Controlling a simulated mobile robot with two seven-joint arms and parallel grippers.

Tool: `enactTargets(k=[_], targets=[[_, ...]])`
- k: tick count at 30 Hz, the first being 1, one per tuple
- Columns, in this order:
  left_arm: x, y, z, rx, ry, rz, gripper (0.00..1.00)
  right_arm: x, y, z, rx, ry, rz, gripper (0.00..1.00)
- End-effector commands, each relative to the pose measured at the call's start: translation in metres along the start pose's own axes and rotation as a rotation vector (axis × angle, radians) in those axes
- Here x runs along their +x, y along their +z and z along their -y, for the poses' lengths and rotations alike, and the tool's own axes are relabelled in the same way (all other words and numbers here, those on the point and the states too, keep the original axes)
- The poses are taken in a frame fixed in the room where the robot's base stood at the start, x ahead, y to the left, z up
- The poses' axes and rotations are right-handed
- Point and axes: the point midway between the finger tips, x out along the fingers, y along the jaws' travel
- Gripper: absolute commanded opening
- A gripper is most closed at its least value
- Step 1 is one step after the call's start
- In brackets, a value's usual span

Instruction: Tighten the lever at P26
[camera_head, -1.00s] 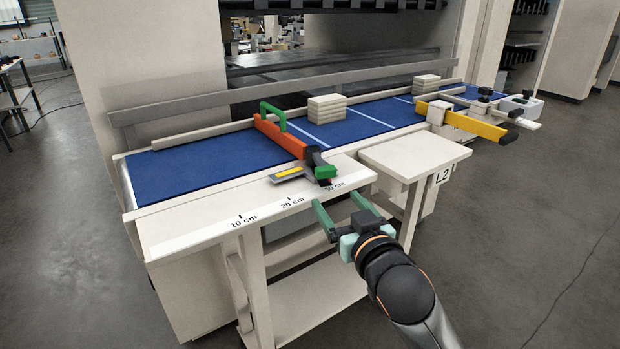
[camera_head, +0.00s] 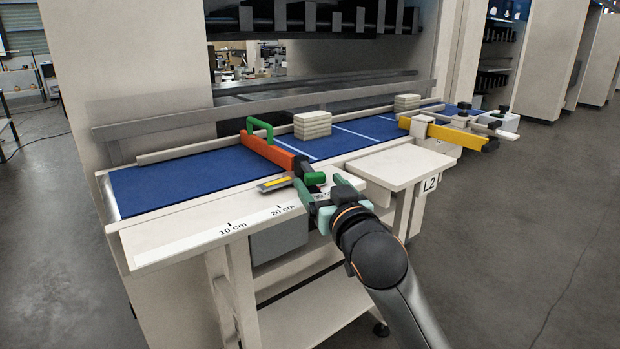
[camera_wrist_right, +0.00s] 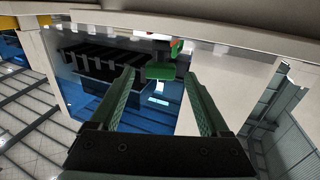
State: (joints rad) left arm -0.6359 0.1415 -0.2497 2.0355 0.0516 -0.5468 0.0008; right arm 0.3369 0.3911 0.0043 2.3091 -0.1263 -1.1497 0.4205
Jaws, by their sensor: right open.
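An orange bar (camera_head: 272,151) with a green arched handle (camera_head: 260,128) lies across the blue bed. At its near end is a dark clamp with a green lever (camera_head: 315,178), which also shows in the right wrist view (camera_wrist_right: 160,71). My right gripper (camera_head: 320,185) is open at the table's front edge, its two green fingers spread and pointing toward the lever. In the right wrist view the lever appears between and beyond the fingertips; contact cannot be told. No P26 label is readable. My left gripper is not in view.
A grey pointer with a yellow strip (camera_head: 274,184) sits beside the clamp over a scale strip (camera_head: 200,238) marked 10 cm and 20 cm. A small side table (camera_head: 400,167) labelled L2 stands right of my gripper. A yellow bar (camera_head: 458,137) and pale stacked blocks (camera_head: 312,124) are farther back.

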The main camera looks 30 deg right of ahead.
Motion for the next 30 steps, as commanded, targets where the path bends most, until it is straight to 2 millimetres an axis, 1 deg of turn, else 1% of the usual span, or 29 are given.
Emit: enactTargets(k=[1,6,12,17,25,30], targets=[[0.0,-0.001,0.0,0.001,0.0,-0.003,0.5,0.011,-0.001,0.0,-0.001,0.001,0.0,0.8],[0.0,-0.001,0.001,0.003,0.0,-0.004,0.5,0.039,-0.001,0.0,-0.001,0.0,0.0,0.8],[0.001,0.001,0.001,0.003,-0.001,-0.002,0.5,0.06,0.0,0.0,0.001,0.0,0.001,0.8],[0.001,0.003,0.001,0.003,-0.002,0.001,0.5,0.066,0.0,0.0,0.0,-0.001,0.0,0.8],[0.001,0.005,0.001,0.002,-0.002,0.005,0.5,0.067,0.0,0.0,0.0,-0.001,0.0,0.79],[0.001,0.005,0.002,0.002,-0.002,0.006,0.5,0.066,0.0,0.0,0.0,0.0,0.0,0.6]])
